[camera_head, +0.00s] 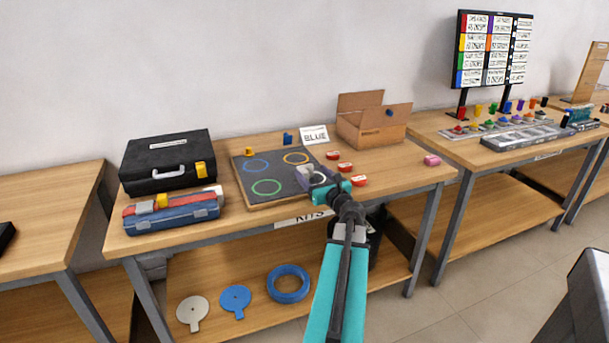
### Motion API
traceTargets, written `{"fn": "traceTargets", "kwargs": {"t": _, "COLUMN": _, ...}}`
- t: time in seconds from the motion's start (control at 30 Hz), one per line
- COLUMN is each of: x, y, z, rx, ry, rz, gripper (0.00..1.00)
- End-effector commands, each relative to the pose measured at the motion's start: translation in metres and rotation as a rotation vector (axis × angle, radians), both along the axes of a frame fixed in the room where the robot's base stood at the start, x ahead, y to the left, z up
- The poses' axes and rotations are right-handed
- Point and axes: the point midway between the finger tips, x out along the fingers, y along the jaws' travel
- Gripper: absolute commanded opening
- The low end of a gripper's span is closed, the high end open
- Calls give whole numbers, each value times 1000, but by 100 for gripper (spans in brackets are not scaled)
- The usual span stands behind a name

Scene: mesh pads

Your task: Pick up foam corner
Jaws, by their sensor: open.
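I cannot tell for sure which thing is the foam corner. A small pale grey piece (304,172) shows right at the tips of my gripper, over the dark board's right side; it may be the foam corner or part of the jaws. A small pink block (432,160) lies apart near the table's right end. My gripper (312,182), teal at its body, is open and reaches over the board beside the white ring. My arm hides part of the table's front edge. Whether the jaws surround or touch the pale piece is too small to tell.
The dark board (246,191) bears blue, yellow, green and white rings. Several red discs (345,167) lie right of it. A black case (168,160) and blue toolbox (172,217) stand left. The table's right front is mostly clear.

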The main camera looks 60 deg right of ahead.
Motion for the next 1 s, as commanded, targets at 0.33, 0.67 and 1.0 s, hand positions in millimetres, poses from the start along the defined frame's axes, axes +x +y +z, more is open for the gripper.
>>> {"fn": "traceTargets", "kwargs": {"t": 0.33, "x": 9, "y": -7, "z": 0, "rx": 0, "ry": 0, "rz": 0, "gripper": 69}}
{"fn": "traceTargets", "kwargs": {"t": 0.67, "x": 36, "y": -23, "z": 0, "rx": 0, "ry": 0, "rz": 0, "gripper": 69}}
{"fn": "traceTargets", "kwargs": {"t": 1.0, "x": 44, "y": -28, "z": -1, "rx": 0, "ry": 0, "rz": -1, "gripper": 69}}
